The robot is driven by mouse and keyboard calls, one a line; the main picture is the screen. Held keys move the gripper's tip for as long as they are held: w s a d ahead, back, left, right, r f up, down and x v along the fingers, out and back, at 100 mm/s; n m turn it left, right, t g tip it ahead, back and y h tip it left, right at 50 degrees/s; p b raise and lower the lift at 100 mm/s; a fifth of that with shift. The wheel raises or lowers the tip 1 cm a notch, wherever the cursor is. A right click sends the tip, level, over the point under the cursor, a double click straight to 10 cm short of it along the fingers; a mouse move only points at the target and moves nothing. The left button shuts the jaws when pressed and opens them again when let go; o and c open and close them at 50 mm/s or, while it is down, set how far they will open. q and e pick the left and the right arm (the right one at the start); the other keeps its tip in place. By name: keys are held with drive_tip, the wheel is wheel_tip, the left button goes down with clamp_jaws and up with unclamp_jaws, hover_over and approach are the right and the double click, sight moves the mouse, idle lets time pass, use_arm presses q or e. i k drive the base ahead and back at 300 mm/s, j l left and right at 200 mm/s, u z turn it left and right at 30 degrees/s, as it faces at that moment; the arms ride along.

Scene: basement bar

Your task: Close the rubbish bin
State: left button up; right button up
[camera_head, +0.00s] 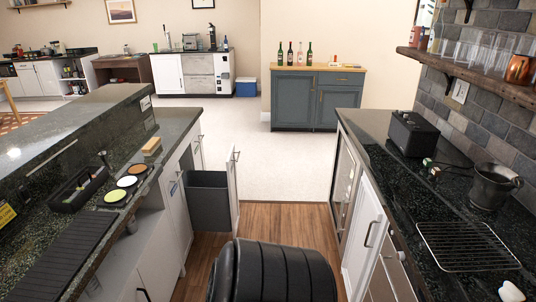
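The rubbish bin (208,203) is a dark grey box standing pulled out from the left counter, over the wood floor. Its white front panel (234,190) with an upright handle (236,155) stands out in the aisle, seen nearly edge-on. The bin's top is open, and its inside looks empty as far as I can see. Neither of my grippers can be made out. Small white pieces show at the bottom edge on the left and right, but I cannot tell what they are.
The left counter (180,124) carries a black caddy, coloured discs and a sponge. The right counter (375,127) carries a black toaster-like box (413,134), an ice bucket (491,187) and a wire rack (468,246). A blue cabinet (300,100) stands beyond. The aisle floor (280,216) is clear.

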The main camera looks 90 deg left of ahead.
sight(212, 196)
drive_tip(key=u, duration=1.85)
drive_tip(key=i+u, duration=0.15)
drive_tip(key=u, duration=0.35)
drive_tip(key=i+u, duration=0.2)
drive_tip(key=u, duration=0.25)
drive_tip(key=i+l+u, duration=0.1)
drive_tip(key=u, duration=0.4)
drive_tip(key=i+l, duration=0.45)
drive_tip(key=i, duration=0.15)
drive_tip(key=i+l+u, duration=0.2)
drive_tip(key=i, duration=0.3)
drive_tip(key=i+l+u, duration=0.15)
drive_tip(key=i, duration=0.4)
drive_tip(key=l, duration=0.1)
